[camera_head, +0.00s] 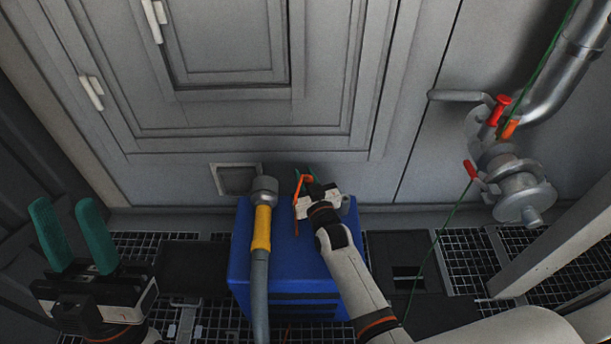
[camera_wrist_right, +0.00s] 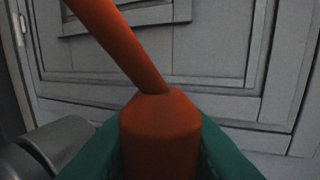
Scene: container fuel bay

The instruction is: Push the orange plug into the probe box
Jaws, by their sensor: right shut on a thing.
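An orange plug (camera_wrist_right: 160,135) fills the lower middle of the right wrist view, with a thick orange stem (camera_wrist_right: 122,45) slanting up to the left. The green fingers of my right gripper are shut on it, one on each side. In the head view my right gripper (camera_head: 316,188) is above the back of a blue box (camera_head: 290,268), and the orange part (camera_head: 301,190) shows at its left side. The plug's far end and any socket are hidden. My left gripper (camera_head: 75,238) is open and empty at the lower left. I cannot tell which thing is the probe box.
A grey hose with a yellow sleeve (camera_head: 262,228) stands across the blue box, left of my right gripper. A grey panelled wall with a small recess (camera_head: 237,179) is behind. A metal pipe fitting (camera_head: 515,180) with red handles is at right. Grating floor surrounds the box.

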